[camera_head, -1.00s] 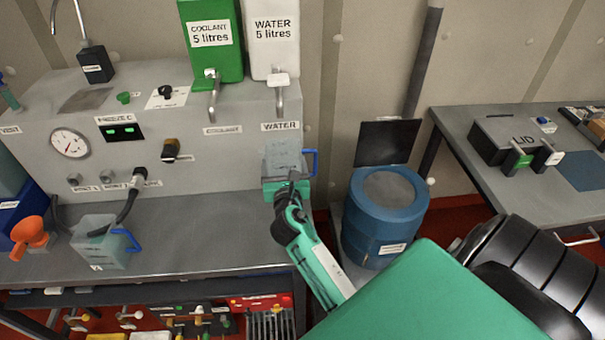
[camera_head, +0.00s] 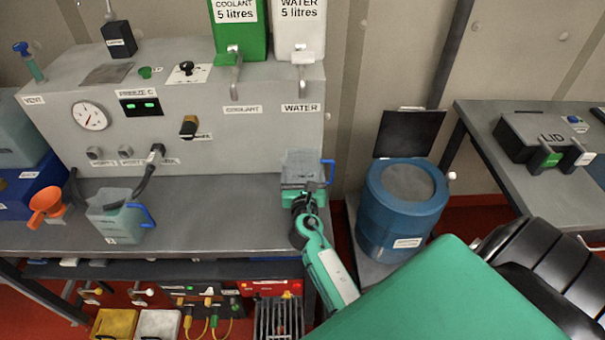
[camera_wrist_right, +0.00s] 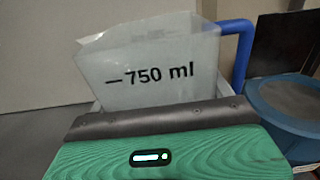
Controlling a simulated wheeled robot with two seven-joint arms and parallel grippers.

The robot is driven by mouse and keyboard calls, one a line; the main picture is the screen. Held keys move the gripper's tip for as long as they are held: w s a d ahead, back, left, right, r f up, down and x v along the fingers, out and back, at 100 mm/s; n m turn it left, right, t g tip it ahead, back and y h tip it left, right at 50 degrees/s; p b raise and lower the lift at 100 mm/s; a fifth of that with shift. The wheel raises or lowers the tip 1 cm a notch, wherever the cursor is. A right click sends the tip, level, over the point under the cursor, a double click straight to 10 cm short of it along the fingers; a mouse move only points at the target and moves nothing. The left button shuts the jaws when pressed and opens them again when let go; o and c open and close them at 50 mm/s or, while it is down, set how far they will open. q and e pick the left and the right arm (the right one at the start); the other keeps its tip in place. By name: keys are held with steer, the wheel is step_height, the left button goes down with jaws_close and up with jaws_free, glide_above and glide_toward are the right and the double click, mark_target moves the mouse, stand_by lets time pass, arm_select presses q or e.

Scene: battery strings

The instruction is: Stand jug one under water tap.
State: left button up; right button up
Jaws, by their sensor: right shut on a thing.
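A translucent jug with a blue handle (camera_head: 303,166) is held upright in my right gripper (camera_head: 302,188), below the WATER label at the right end of the grey machine. In the right wrist view the jug (camera_wrist_right: 150,65) shows a "750 ml" mark, and my gripper (camera_wrist_right: 155,125) is shut on it. The water tap (camera_head: 300,70) hangs from the white "WATER 5 litres" tank (camera_head: 298,30), above the jug. Whether the jug's base touches the bench cannot be told. A second jug with a blue handle (camera_head: 120,218) stands on the bench at left. My left gripper is not in view.
The grey bench (camera_head: 220,215) is clear between the two jugs. The coolant tap (camera_head: 235,72) is left of the water tap.

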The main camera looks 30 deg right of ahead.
steer(key=o, duration=1)
steer(key=shift+o, duration=0.2)
steer(key=shift+r, duration=0.1)
steer(key=b+v, duration=0.2)
steer(key=v, duration=0.8)
steer(key=shift+s+a, duration=0.25)
steer(key=shift+s, duration=0.05)
steer(key=shift+s+a, duration=0.35)
steer(key=shift+s, duration=0.15)
